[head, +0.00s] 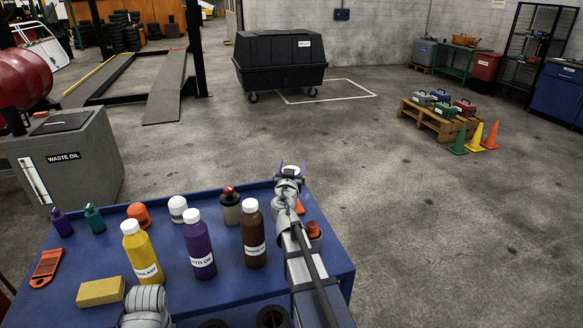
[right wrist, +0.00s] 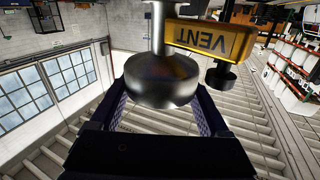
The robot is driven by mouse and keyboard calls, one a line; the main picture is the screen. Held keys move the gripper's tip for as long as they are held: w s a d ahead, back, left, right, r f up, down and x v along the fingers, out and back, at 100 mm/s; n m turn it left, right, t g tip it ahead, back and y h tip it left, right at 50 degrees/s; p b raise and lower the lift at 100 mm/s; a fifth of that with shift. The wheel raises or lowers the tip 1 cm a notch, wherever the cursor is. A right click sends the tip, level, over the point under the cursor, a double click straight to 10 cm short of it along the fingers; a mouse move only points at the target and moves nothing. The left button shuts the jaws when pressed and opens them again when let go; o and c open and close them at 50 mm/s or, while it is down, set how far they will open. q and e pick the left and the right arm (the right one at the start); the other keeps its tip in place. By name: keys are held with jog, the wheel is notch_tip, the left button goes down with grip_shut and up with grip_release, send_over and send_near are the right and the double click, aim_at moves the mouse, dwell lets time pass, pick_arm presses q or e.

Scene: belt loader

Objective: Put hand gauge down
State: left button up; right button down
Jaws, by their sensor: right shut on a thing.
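My right gripper (head: 291,174) is past the far edge of the blue cart top, above the floor. In the right wrist view the gauge (right wrist: 162,80) appears as a dark round metal body with a stem, between the two fingers. A yellow block marked VENT (right wrist: 215,40), upside down, and a dark knob (right wrist: 221,77) show beside the stem. Only a grey part of my left arm shows at the bottom of the head view; its fingers are not visible.
The blue cart top (head: 165,270) carries yellow (head: 140,255), purple (head: 198,245) and brown (head: 254,240) bottles, small containers, a yellow sponge (head: 100,291) and an orange tool (head: 46,267). A waste oil tank (head: 85,165) stands left. The floor at right is clear up to cones (head: 474,136) and a pallet (head: 433,122).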

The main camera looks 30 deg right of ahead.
jog(key=shift+f, duration=0.2)
pick_arm(q)
jog(key=shift+f, duration=0.15)
pick_arm(e)
grip_release()
jog(key=shift+r, duration=0.1)
